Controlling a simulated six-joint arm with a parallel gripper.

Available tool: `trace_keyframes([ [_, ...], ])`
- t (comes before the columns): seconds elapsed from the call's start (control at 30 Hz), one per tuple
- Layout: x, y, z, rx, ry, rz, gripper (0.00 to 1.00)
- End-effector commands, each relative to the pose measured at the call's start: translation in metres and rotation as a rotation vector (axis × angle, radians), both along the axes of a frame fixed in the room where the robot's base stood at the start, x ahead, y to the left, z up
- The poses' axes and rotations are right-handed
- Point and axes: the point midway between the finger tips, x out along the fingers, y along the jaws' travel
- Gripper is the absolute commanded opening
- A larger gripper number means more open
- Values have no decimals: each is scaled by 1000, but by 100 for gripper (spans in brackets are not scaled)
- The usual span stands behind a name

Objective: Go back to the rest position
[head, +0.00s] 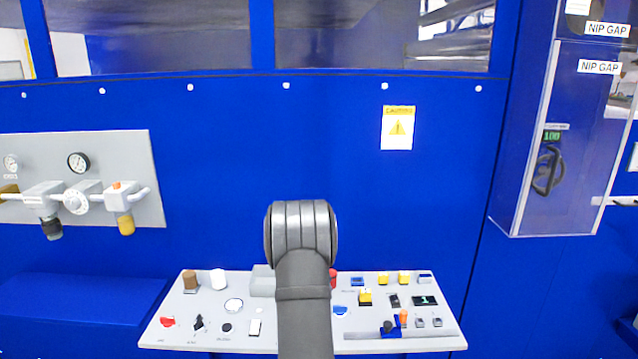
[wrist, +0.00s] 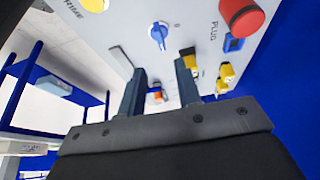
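My arm (head: 304,290) rises in front of the control panel in the head view and hides its middle. My gripper is hidden behind the arm there. In the wrist view my gripper (wrist: 162,65) shows two dark fingers standing apart, with nothing held between them. The grey control panel (wrist: 130,30) lies beyond the fingertips. Its blue knob (wrist: 159,35), red button (wrist: 241,17) and yellow buttons (wrist: 228,73) are in sight. The gripper appears clear of them, though the exact distance cannot be told.
The panel (head: 205,300) carries several knobs, buttons and switches in the head view. A blue wall (head: 250,150) stands behind it. A gauge and valve board (head: 110,155) is at left. A clear-doored cabinet (head: 560,130) juts out at right.

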Motion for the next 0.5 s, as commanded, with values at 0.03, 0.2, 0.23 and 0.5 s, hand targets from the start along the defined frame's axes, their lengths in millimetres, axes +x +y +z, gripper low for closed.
trace_keyframes([
  [0.03,0,-4,-11,0,2,-1,31],
  [0.2,-1,-18,-42,1,1,-2,31],
  [0.23,-1,-20,-47,0,1,-2,31],
  [0.5,-1,-35,-84,0,1,0,31],
])
